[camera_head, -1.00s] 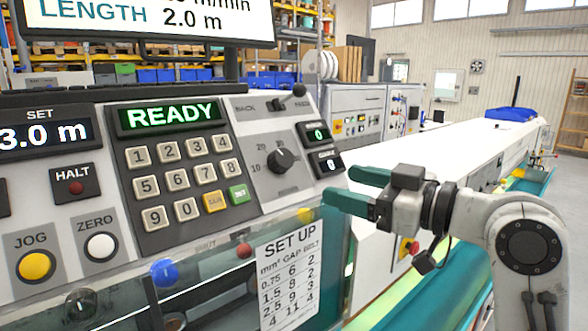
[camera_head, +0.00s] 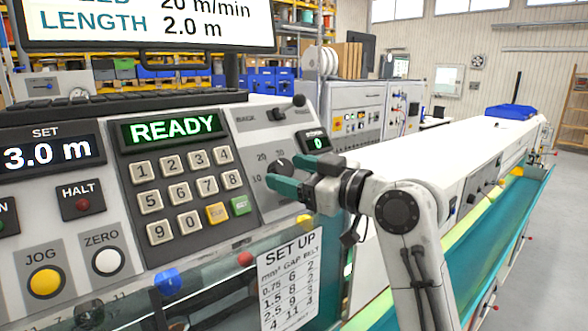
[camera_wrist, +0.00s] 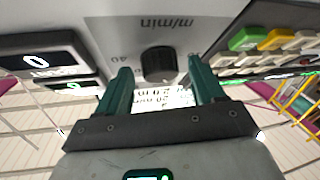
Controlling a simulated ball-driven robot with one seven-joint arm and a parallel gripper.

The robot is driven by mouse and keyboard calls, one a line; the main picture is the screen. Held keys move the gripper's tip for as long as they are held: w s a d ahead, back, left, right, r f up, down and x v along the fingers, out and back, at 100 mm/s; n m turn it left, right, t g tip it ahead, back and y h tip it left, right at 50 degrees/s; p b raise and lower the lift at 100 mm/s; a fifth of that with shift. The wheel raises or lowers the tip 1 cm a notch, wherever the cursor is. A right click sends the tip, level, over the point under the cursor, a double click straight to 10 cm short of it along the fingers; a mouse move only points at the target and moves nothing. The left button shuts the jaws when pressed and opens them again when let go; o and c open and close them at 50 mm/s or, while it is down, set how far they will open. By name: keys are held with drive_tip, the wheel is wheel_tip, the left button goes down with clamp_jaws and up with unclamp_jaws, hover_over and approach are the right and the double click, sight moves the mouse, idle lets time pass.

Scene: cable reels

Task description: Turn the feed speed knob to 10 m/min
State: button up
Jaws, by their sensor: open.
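The feed speed knob (camera_head: 281,165) is dark and round on the grey panel, with 10, 20 and 30 marked around it. My gripper (camera_head: 283,172) is at the panel in front of it and partly covers it. In the wrist view, the knob (camera_wrist: 158,64) lies between the two teal fingertips (camera_wrist: 157,72), with visible gaps on both sides. The gripper is open. The knob's pointer is not clear. The screen (camera_head: 150,22) above shows 20 m/min and a length of 2.0 m.
A keypad (camera_head: 187,190) and READY display (camera_head: 172,129) are left of the knob. A lever (camera_head: 298,101) stands above it, and a small display (camera_head: 317,143) is to its right. A set-up card (camera_head: 290,275) hangs below on a clear cover.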

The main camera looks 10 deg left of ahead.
drive_tip(key=shift+c, duration=0.2)
drive_tip(key=c, duration=1)
